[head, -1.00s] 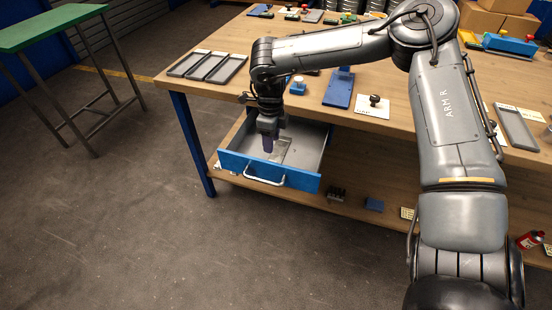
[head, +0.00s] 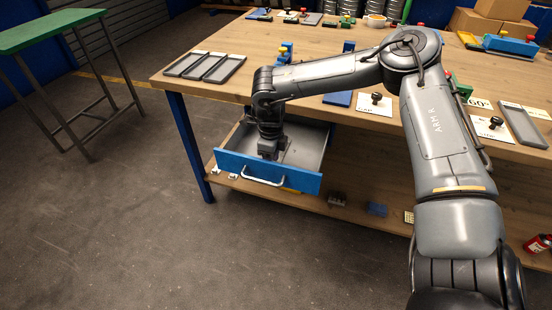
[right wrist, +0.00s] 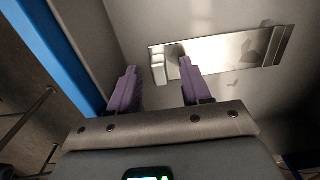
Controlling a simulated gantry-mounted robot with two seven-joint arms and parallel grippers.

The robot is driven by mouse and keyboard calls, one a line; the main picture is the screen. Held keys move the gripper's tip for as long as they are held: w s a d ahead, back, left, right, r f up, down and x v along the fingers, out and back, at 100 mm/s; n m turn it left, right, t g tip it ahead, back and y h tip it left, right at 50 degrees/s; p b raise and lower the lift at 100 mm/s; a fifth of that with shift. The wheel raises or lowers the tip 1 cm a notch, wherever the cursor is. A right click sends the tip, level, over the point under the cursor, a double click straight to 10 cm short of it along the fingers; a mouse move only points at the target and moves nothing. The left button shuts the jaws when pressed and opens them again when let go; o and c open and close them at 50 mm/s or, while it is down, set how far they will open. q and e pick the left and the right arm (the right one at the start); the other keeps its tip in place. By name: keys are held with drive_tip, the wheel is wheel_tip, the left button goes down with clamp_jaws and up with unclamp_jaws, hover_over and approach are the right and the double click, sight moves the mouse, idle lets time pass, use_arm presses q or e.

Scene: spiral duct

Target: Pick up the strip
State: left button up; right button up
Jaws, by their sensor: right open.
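The strip (right wrist: 222,55) is a flat, shiny metal piece lying on the floor of the open drawer, clear in the right wrist view. A small pale block shows at its left end. In the head view my gripper mostly hides it. In the head view the right gripper (head: 269,154) is down inside the drawer (head: 235,165). My left gripper is not in view.
A lower shelf (head: 345,213) holds small items. A green-topped table (head: 50,30) stands at the left.

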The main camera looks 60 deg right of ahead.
clamp_jaws()
drive_tip(key=shift+r, duration=0.15)
drive_tip(key=shift+r+p, duration=0.3)
drive_tip(key=shift+r, duration=0.25)
wheel_tip(320, 180, up, 34)
drive_tip(key=p, duration=2)
drive_tip(key=shift+f, duration=0.15)
